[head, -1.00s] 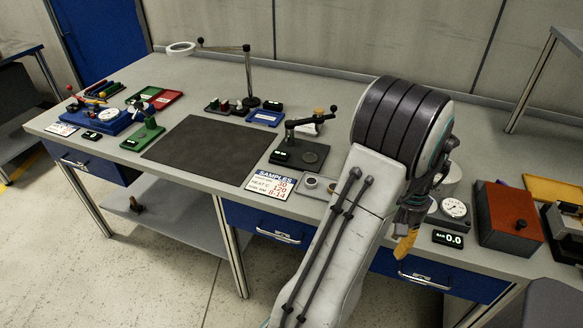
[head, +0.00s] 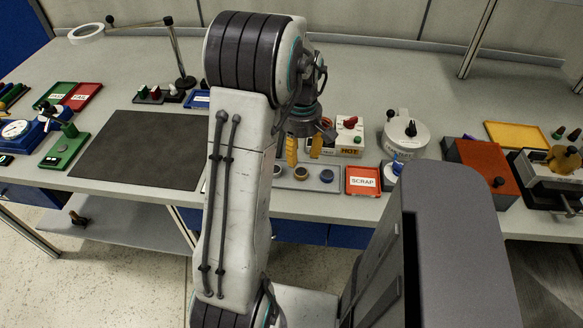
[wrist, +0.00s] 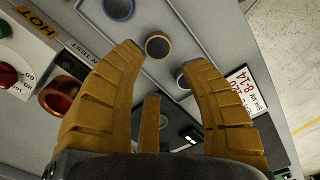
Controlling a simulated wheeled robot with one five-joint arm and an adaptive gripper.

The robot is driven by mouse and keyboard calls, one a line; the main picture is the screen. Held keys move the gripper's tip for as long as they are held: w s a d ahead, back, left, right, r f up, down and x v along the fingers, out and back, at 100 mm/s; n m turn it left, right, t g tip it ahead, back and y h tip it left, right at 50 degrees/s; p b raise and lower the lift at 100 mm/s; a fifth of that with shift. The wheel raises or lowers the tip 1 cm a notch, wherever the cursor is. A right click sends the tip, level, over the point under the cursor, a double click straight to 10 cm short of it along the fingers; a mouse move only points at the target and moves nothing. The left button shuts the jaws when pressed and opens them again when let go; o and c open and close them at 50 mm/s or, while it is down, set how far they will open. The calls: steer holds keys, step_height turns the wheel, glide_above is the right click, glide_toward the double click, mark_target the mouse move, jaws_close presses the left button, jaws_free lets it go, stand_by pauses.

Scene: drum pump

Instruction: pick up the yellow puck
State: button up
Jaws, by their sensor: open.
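The yellow puck, a dark disc with a yellow rim (wrist: 158,46), sits in a grey holder plate (wrist: 190,40) on the bench. In the head view the yellow puck (head: 301,174) is in the middle of the row, just below my fingers. A blue-rimmed puck (wrist: 118,8) and a grey one (wrist: 183,80) sit on either side of it. My gripper (wrist: 163,62) has its orange fingers apart and nothing between them. In the wrist view the puck shows between and slightly past the fingertips. My gripper also shows in the head view (head: 303,157), above the plate.
A white box marked HOT (head: 349,148) with a red knob stands close behind the plate. A red SCRAP tray (head: 363,181) is to its right, with a white pot (head: 406,137) behind. A dark mat (head: 140,150) lies clear at left.

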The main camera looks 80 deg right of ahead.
mark_target(301, 172)
steer(key=shift+s+a+n, duration=0.1)
steer(key=shift+s+n, duration=0.05)
steer(key=shift+n, duration=0.75)
steer(key=n, duration=0.3)
steer(key=shift+f, duration=3.65)
steer(key=shift+c, duration=0.3)
steer(key=c, duration=0.5)
